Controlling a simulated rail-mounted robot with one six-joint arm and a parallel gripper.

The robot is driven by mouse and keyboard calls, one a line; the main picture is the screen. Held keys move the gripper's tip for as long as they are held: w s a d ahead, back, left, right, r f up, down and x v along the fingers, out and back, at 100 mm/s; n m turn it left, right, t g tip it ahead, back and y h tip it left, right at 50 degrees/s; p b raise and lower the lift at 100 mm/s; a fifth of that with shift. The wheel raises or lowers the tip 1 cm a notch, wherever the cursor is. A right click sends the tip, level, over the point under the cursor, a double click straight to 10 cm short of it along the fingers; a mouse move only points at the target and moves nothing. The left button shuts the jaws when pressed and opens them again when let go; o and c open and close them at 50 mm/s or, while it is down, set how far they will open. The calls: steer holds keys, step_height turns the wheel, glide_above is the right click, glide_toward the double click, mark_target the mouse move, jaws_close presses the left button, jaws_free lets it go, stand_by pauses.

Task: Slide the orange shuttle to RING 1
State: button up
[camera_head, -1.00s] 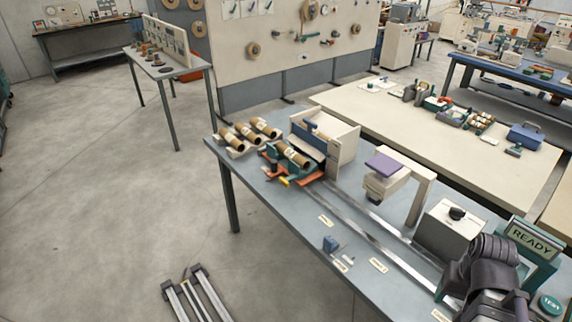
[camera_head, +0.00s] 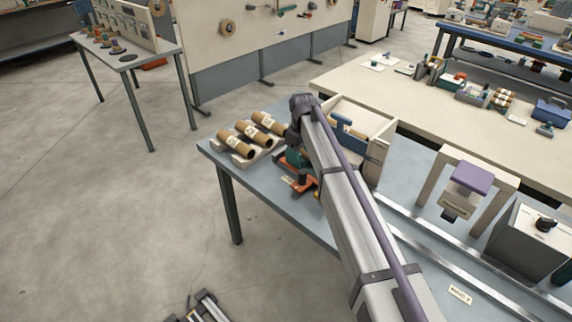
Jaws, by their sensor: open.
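The orange shuttle (camera_head: 284,161), with a green cradle on top, sits at the left end of the metal rails on the grey-blue bench. My arm crosses in front of it and hides much of it. My gripper (camera_head: 298,190) points down at the shuttle, small and dark; its jaws are open. I cannot tell whether it touches the shuttle. A small label (camera_head: 460,295) lies in front of the rails at the lower right; its text is too small to read surely. No label that I can read as RING 1 shows.
Several cardboard tubes (camera_head: 236,144) lie on a rack left of the shuttle. A cream housing (camera_head: 376,150) stands behind it. A grey box with a black knob (camera_head: 522,240) stands at the right.

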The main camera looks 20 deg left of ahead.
mark_target(303, 171)
steer(key=shift+s+d+n, duration=0.1)
steer(key=shift+s+n, duration=0.1)
steer(key=shift+n, duration=0.1)
steer(key=shift+s+d+r, duration=0.2)
steer(key=shift+d+r, duration=0.05)
steer(key=shift+d, duration=0.25)
steer(key=shift+s+d+f+b, duration=0.1)
steer(key=shift+d+f+b, duration=0.15)
steer(key=shift+b, duration=0.1)
steer(key=f+b, duration=1)
steer(key=shift+a+f, duration=0.2)
steer(key=shift+f, duration=0.15)
steer(key=shift+r, duration=0.1)
jaws_close()
